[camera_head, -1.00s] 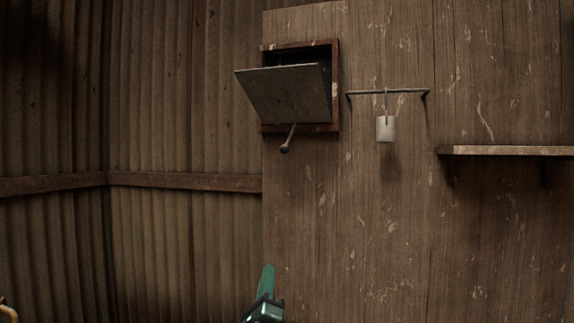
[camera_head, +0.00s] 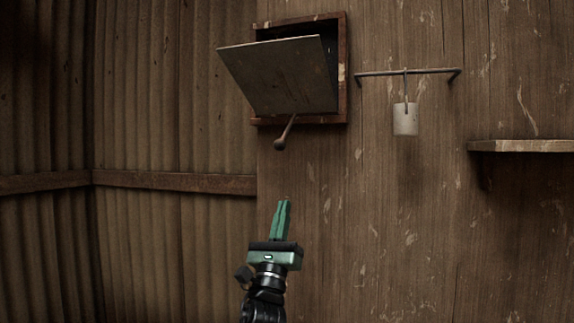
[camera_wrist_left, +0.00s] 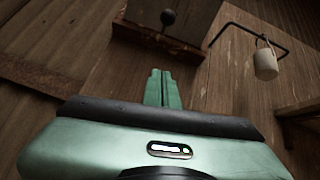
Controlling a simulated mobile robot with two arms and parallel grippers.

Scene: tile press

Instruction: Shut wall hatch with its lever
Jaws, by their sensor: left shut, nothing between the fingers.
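The wall hatch has a grey metal flap (camera_head: 278,76) that leans out from its rusty frame (camera_head: 342,70), with a dark gap at the top. The lever (camera_head: 284,134), a short rod with a round knob, sticks out below the flap and points down. In the left wrist view the knob (camera_wrist_left: 168,18) shows at the top, in front of the flap (camera_wrist_left: 190,14). My left gripper (camera_head: 283,203) is shut and empty, pointing up below the lever and apart from it. It also shows in the left wrist view (camera_wrist_left: 160,72). My right gripper is not in view.
A bar (camera_head: 430,72) on the wooden wall right of the hatch carries a hanging pale cylinder (camera_head: 405,119). A shelf (camera_head: 525,146) juts out at the far right. A corrugated wall with a rail (camera_head: 175,182) stands on the left. The wall below the hatch is bare.

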